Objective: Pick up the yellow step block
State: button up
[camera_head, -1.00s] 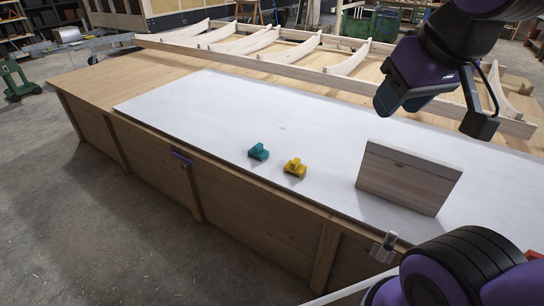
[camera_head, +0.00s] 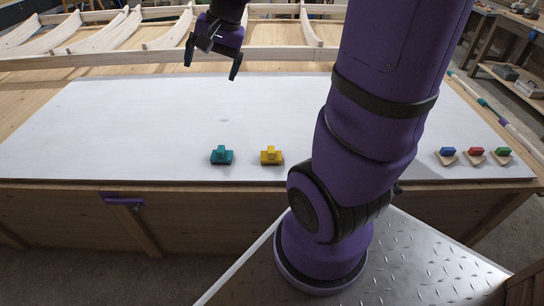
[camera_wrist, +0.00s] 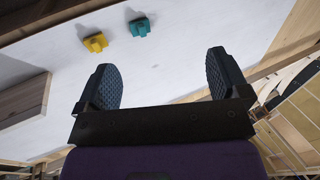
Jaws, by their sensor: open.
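The yellow step block (camera_head: 271,156) stands on the white board near its front edge, in the middle of the head view. It also shows at the upper left of the wrist view (camera_wrist: 95,42), beyond my fingers and apart from them. A teal step block (camera_head: 221,155) stands just left of it; the wrist view shows it too (camera_wrist: 140,27). My gripper (camera_head: 211,67) is above the far part of the board, behind and left of the yellow block. Its fingers (camera_wrist: 162,80) are spread apart with nothing between them.
The white board (camera_head: 130,125) lies on a wooden deck and is mostly clear. Blue (camera_head: 447,152), red (camera_head: 476,152) and green (camera_head: 503,153) blocks sit on small wooden pieces at the right. Curved wooden ribs (camera_head: 100,30) lie behind.

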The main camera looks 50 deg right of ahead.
jog(key=w+d+f+m, duration=0.5)
jog(key=d+f, duration=0.1)
jog(key=f, duration=0.1)
jog(key=m, duration=1.3)
send_over(272, 150)
jog(key=s+d, duration=0.2)
notch_tip(272, 150, down, 29)
jog(key=x, duration=0.5)
jog(key=shift+s+f, duration=0.1)
jog(key=shift+f, duration=0.15)
jog(key=shift+x, duration=3.05)
jog(key=shift+d, duration=0.1)
jog(key=c, duration=1)
